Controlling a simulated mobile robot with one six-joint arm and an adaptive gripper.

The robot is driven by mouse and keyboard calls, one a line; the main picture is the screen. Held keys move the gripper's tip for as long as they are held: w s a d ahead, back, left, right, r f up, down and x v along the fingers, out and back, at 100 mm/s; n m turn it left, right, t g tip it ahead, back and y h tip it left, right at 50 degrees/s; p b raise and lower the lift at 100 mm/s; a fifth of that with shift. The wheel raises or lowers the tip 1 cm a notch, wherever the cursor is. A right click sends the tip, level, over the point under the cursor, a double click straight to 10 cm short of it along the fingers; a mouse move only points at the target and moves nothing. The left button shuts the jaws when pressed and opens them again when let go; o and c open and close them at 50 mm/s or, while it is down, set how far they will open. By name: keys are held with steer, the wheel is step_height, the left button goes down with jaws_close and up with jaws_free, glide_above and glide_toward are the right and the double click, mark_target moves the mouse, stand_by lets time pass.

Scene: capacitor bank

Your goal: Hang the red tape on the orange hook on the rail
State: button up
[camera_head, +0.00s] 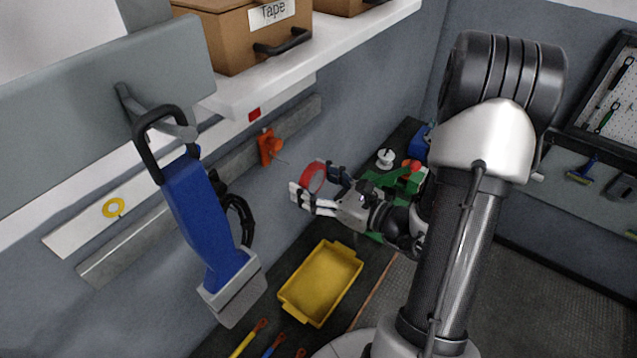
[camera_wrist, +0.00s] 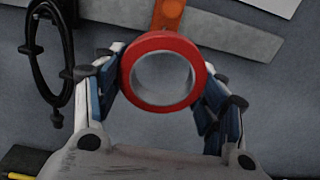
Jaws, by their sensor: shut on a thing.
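My gripper (camera_head: 318,193) is shut on the red tape (camera_head: 313,177), a ring with a pale inner core. In the wrist view the tape (camera_wrist: 131,63) sits upright between the blue-padded fingers, its hole facing the camera. The orange hook (camera_head: 267,147) is fixed to the grey rail (camera_head: 222,178) on the wall, with a thin peg sticking out. In the head view the gripper and tape are to the right of and below the hook, apart from it. In the wrist view the orange hook (camera_wrist: 168,14) shows above the tape, its lower part hidden behind it.
A blue tool (camera_head: 197,215) hangs at the left, with black cable loops beside it. A yellow tray (camera_head: 285,297) lies on the bench below. A shelf (camera_head: 375,36) with cardboard boxes juts out above. A yellow ring (camera_head: 113,208) is on a white strip at the left.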

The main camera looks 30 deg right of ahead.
steer(key=f+x, duration=0.1)
steer(key=x, duration=0.8)
steer(key=shift+f+b, duration=0.2)
steer(key=shift+b, duration=0.2)
stand_by(0.4)
steer(key=shift+w, duration=0.1)
stand_by(0.5)
steer(key=o, duration=1.1)
steer(key=shift+o, duration=0.2)
steer(key=v, duration=1.2)
